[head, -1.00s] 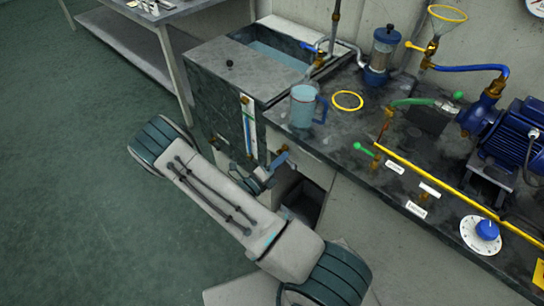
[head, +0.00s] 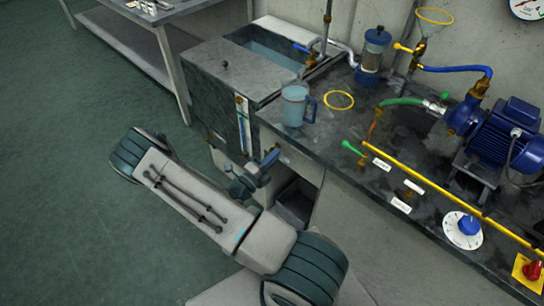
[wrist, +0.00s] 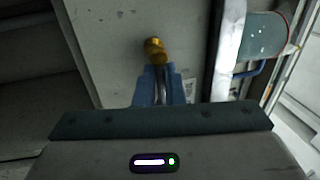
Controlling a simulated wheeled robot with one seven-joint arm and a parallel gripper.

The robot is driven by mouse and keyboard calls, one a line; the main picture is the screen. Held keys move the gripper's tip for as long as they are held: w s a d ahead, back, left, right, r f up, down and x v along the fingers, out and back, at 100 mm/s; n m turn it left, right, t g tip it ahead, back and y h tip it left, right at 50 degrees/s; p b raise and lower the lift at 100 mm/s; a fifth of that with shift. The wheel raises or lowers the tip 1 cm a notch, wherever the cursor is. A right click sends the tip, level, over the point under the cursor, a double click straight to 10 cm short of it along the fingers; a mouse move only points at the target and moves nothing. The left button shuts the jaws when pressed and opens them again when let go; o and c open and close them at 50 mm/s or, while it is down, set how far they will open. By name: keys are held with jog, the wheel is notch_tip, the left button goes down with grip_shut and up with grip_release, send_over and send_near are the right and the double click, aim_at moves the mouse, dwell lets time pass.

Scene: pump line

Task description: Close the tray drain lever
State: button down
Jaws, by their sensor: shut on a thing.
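The tray drain valve is a brass fitting (wrist: 154,48) on the pale front panel under the bench top. In the wrist view it is just beyond the fingertips. My gripper (head: 268,161) is low in front of the bench, below the jug. Its blue fingers (wrist: 161,72) are shut around a narrow part at the brass fitting, apparently the tray drain lever. The fingers hide most of the lever, so its angle is hard to tell.
A jug with a blue handle (head: 295,106) stands near the bench edge, above my gripper. A sink (head: 268,57) is behind it. A green lever (head: 351,148) is farther right on the bench. The floor at left is clear.

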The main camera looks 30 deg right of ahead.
jog(key=c, duration=1.5)
grip_release()
jog(key=shift+c, duration=0.2)
jog(key=shift+a, duration=0.1)
jog(key=b+v, duration=0.1)
jog(key=v, duration=1.2)
jog(key=shift+a, duration=0.35)
jog(key=shift+f, duration=0.1)
jog(key=s+a+r+n+g+y+p, duration=0.1)
jog(key=s+r+n+y, duration=0.3)
jog(key=r+n, duration=0.7)
jog(key=s+a+r+n+g+y+p, duration=0.1)
jog(key=s+a+r+n+y+p, duration=0.1)
jog(key=r+n+y, duration=0.6)
jog(key=s+a+r+n+g+y+p, duration=0.1)
jog(key=s+r+n+y, duration=0.5)
jog(key=r+n, duration=0.8)
jog(key=shift+a+r+y+p, duration=0.45)
jog(key=shift+r+y+p, duration=0.15)
jog(key=shift+r+p, duration=0.4)
